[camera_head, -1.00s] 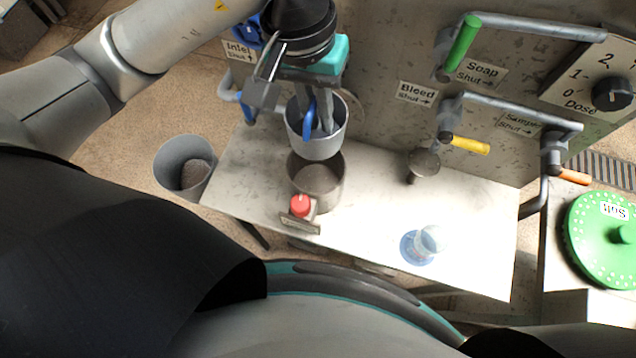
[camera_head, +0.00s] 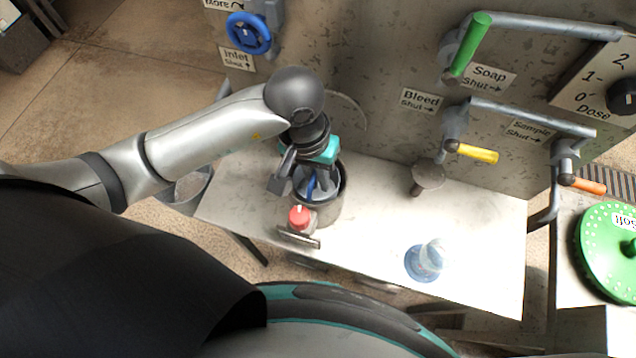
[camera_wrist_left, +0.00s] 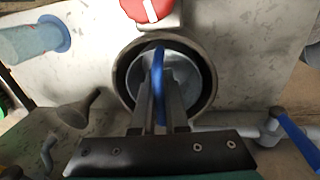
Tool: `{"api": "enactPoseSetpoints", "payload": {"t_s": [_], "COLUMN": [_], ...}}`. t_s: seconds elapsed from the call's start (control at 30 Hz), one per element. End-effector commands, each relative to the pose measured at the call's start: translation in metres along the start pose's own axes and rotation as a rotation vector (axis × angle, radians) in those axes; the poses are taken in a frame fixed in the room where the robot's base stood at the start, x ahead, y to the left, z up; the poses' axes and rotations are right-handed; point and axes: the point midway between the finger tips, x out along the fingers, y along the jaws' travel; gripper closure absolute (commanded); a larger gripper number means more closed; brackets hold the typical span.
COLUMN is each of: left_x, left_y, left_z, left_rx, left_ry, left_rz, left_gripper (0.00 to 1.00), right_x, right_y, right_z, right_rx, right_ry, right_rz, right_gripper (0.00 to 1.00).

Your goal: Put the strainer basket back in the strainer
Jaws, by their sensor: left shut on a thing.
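The strainer (camera_head: 328,211) is a dark round pot on the pale bench, with a red knob (camera_head: 299,217) at its front. The grey strainer basket (camera_head: 333,178) with a blue handle sits inside the strainer's mouth. In the left wrist view the basket (camera_wrist_left: 186,72) lies within the dark strainer rim (camera_wrist_left: 211,80), with a dark gap around it. My left gripper (camera_head: 312,188) points down into the mouth and is shut on the basket's blue handle (camera_wrist_left: 158,70). How deep the basket sits is hard to tell. My right gripper is not in view.
A grey bucket (camera_head: 188,189) stands on the floor left of the bench. Pipes with green (camera_head: 468,45) and yellow (camera_head: 477,153) handles project from the panel behind.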

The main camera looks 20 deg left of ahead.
Motion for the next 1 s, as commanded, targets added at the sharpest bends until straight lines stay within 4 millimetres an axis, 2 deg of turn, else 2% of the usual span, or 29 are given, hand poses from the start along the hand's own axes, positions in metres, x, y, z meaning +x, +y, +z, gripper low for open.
{"api": "enactPoseSetpoints", "payload": {"t_s": [0.03,0.17,0.57,0.6,0.83,1.0], "left_x": [0.011,0.028,0.033,0.033,0.032,0.032], "left_y": [-0.001,-0.003,-0.004,-0.004,-0.004,-0.004], "left_z": [0.001,0.001,0.000,0.000,0.001,0.001], "left_rx": [-0.003,-0.003,0.000,-0.001,-0.001,-0.001], "left_ry": [-0.005,-0.003,0.000,-0.001,-0.001,-0.001], "left_rz": [0.000,0.001,0.000,0.000,0.000,0.000], "left_gripper": [1.00,1.00,1.00,0.86,0.61,0.59], "right_x": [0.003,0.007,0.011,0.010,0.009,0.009], "right_y": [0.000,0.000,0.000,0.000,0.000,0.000], "right_z": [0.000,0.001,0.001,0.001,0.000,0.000], "right_rx": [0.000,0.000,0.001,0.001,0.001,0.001], "right_ry": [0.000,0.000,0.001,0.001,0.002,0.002], "right_rz": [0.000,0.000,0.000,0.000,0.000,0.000], "right_gripper": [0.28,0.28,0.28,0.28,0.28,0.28]}}
